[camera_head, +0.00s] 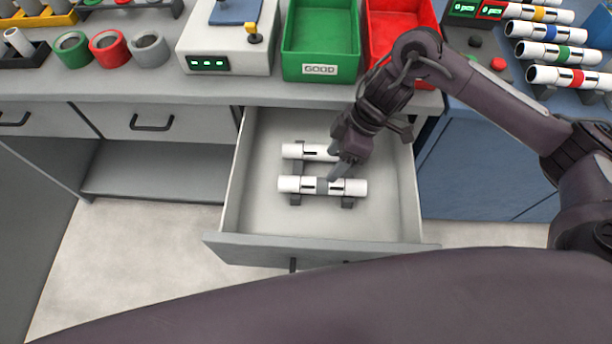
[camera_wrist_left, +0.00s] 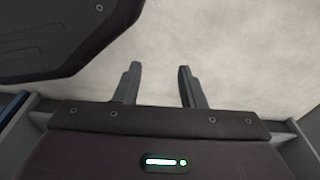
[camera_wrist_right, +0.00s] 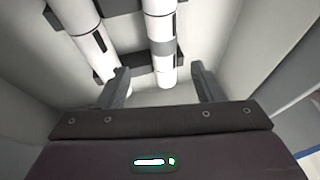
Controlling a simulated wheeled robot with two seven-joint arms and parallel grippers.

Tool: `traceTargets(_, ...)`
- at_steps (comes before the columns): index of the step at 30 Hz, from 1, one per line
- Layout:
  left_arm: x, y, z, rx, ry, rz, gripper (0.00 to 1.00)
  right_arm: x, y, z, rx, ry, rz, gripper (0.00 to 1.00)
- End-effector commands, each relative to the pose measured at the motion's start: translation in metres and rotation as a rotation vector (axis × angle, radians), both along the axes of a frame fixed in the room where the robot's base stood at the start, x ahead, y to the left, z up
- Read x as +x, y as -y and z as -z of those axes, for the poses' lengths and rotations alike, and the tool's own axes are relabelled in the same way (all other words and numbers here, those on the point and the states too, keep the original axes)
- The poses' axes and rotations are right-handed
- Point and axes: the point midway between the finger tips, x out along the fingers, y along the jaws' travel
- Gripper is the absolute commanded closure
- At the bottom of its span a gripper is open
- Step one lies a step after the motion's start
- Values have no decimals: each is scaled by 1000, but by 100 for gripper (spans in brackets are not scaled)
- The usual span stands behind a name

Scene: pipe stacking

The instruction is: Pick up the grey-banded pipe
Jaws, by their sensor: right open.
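The grey-banded pipe (camera_head: 309,186) is white with a grey middle band. It lies level on dark supports in the open drawer (camera_head: 255,205), nearer the drawer front. My right gripper (camera_head: 342,172) points down over the drawer, beside the band. In the right wrist view, the open fingers (camera_wrist_right: 160,75) appear on either side of the grey-banded pipe (camera_wrist_right: 160,25), with nothing gripped; the exact height gap cannot be told. My left gripper (camera_wrist_left: 158,72) is open and empty above the floor in the left wrist view, and is out of the head view.
A second white pipe (camera_head: 293,150) lies behind, parallel, partly hidden by my right gripper. The drawer walls surround both pipes. Above on the counter stand a green bin (camera_head: 320,40), a red bin (camera_head: 385,25) and a grey device (camera_head: 228,45). Several banded pipes lie on a rack at right.

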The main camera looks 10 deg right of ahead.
Motion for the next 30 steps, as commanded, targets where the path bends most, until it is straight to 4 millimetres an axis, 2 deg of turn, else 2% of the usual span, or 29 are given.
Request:
traceTargets(3,6,1,-1,-1,5,-1,64,-4,-4,14,-8,-8,-3,39)
traceTargets(11,14,2,-6,-1,9,-2,64,-7,-13,35,-5,-7,-1,39)
traceTargets(18,23,4,-10,-2,15,-3,64,-10,-27,67,-5,-5,0,39)
traceTargets(26,25,5,-13,-3,16,-3,64,-10,-28,70,-5,-3,-2,39)
traceTargets(30,25,5,-13,-3,16,-3,64,-10,-28,69,-5,-2,-2,57)
